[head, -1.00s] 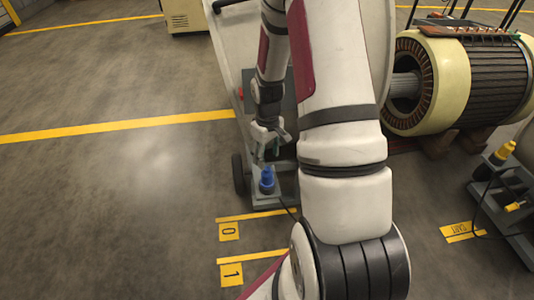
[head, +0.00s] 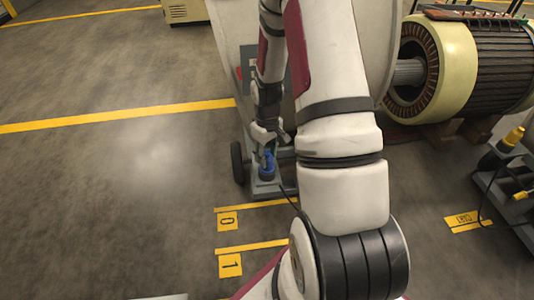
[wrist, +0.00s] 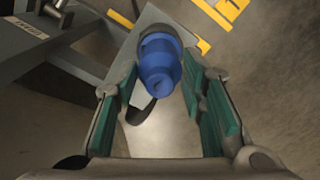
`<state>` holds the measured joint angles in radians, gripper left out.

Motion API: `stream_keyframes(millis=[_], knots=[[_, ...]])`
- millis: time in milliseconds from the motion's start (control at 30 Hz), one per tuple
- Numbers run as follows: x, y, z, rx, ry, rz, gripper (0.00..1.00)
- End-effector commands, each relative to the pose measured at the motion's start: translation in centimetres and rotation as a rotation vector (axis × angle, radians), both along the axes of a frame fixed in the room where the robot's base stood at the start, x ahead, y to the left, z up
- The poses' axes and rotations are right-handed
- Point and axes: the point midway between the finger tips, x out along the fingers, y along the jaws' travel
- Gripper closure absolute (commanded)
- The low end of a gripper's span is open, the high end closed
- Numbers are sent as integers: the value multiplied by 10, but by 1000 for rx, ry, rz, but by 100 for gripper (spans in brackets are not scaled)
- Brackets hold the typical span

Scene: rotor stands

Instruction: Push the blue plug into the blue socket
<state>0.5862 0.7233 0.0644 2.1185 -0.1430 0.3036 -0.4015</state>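The blue plug (head: 267,161) stands roughly upright on the low grey trolley, and my gripper (head: 265,147) is right over it. In the wrist view the plug (wrist: 158,68) lies between the tips of my two green-padded fingers, which are spread apart. Narrow gaps seem to show beside it, closer on the right; I cannot tell if a pad touches it. A wider blue ring behind the plug may be the blue socket (wrist: 160,36); I cannot tell how deep the plug sits in it.
A second trolley at right carries a yellow plug (head: 513,137) and another yellow part (head: 523,195). A large rotor (head: 468,70) stands behind. A black cable (head: 288,188) runs beside the blue plug. The floor at left is clear.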

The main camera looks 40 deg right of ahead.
Motion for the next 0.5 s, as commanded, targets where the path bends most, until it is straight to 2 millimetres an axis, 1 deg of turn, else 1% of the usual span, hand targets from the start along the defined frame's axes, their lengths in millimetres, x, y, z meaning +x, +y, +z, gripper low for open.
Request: stream_keyframes(millis=[33,67,100,333,500], knots=[[0,0,0,0,0,0,81],[0,0,0,0,0,0,88],[0,0,0,0,0,0,91],[0,0,3,0,0,0,91],[0,0,12,0,-1,0,91]])
